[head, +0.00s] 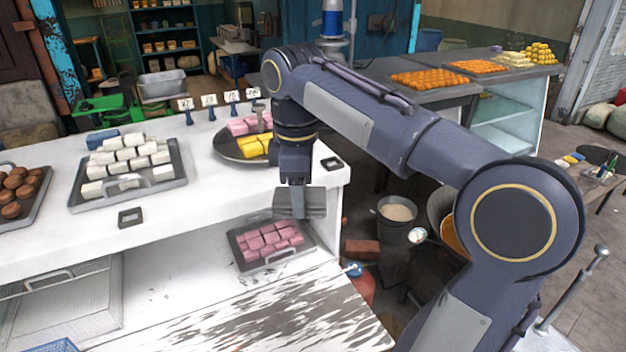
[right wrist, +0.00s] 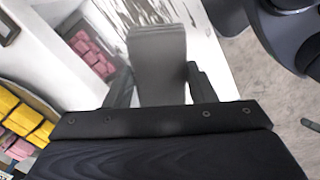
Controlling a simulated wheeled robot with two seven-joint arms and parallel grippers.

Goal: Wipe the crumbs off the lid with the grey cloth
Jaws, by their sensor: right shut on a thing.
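My right gripper (head: 297,184) points down in front of the white counter's right end. It is shut on a flat grey piece, which looks like the grey cloth (head: 313,204). In the right wrist view the grey cloth (right wrist: 157,52) stands out between the two fingers of my right gripper (right wrist: 160,88). The cloth hangs in the air above a low pale surface with dark streaks (head: 285,315), apart from it as far as I can tell. I cannot tell whether this surface is the lid. No crumbs can be made out. My left gripper is not in view.
A tray of pink blocks (head: 268,245) sits on the lower shelf, close behind the cloth. The white counter (head: 225,190) carries a tray of white blocks (head: 128,168) and a round plate (head: 228,148) with yellow and pink blocks. A bucket (head: 397,214) stands on the floor at right.

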